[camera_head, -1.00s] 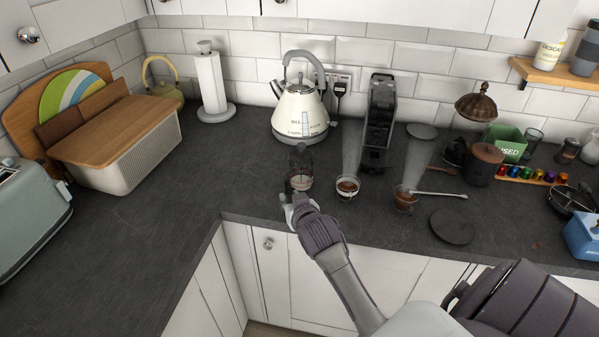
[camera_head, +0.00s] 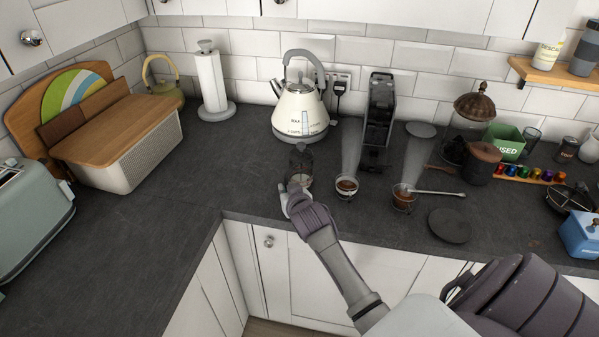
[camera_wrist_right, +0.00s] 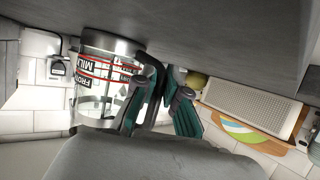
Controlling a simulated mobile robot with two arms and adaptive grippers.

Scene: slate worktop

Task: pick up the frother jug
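The frother jug (camera_head: 301,163) is a clear glass jug with a dark top, standing on the worktop in front of the kettle. In the right wrist view the jug (camera_wrist_right: 103,72) appears upside down, with red lines, printed lettering, a metal band and a black handle (camera_wrist_right: 156,77). My right gripper (camera_head: 288,194) is at the jug's near side and hides its lower part in the head view. In the wrist view the fingers of the right gripper (camera_wrist_right: 160,105) are apart, with the handle between them. Whether they touch it is unclear. My left gripper is not in view.
A cream kettle (camera_head: 300,110) stands behind the jug. A small glass cup (camera_head: 346,187) stands close to its right, with a coffee machine (camera_head: 378,115) behind. Another brown-filled cup (camera_head: 403,199) and a dark disc (camera_head: 449,226) are further right. The worktop left of the jug is clear.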

